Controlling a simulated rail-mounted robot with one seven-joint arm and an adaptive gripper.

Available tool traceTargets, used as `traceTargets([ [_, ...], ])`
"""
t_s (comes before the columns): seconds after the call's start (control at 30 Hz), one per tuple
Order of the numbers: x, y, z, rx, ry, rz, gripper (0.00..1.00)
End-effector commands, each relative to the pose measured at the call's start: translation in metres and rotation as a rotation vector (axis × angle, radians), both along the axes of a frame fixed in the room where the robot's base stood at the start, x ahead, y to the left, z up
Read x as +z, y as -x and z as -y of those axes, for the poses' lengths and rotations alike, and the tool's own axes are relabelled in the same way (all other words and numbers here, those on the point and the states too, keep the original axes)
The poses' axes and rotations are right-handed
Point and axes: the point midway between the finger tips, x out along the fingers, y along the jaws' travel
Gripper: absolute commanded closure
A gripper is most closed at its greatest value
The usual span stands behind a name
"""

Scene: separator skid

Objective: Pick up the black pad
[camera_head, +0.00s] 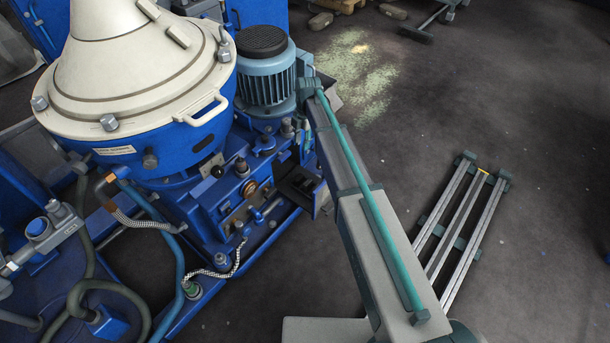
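I cannot make out the black pad with certainty. A black, square-edged piece (300,186) sits at the right edge of the blue separator skid, just left of my arm. I cannot tell whether it is the pad or part of the machine. My grey arm with its teal bar runs from the bottom right up to beside the motor and covers part of the floor and the skid's edge. I cannot make out my gripper or its fingers.
The separator with its cream cone lid (140,70) fills the left. A grey-blue motor (265,65) stands beside it. Hoses (160,220) and a valve (45,225) are at lower left.

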Motion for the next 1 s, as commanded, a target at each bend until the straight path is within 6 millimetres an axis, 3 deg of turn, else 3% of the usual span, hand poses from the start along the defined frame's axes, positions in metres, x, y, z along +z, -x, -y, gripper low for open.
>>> traceTargets([
  [0.03, -0.013, 0.001, 0.0, 0.0, 0.0, -0.001, 0.64],
  [0.37, -0.049, 0.0, 0.0, 0.0, 0.0, 0.0, 0.64],
  [0.63, -0.089, 0.0, 0.0, 0.0, 0.0, 0.0, 0.64],
  [1.0, -0.114, 0.001, -0.001, 0.0, 0.0, 0.0, 0.64],
])
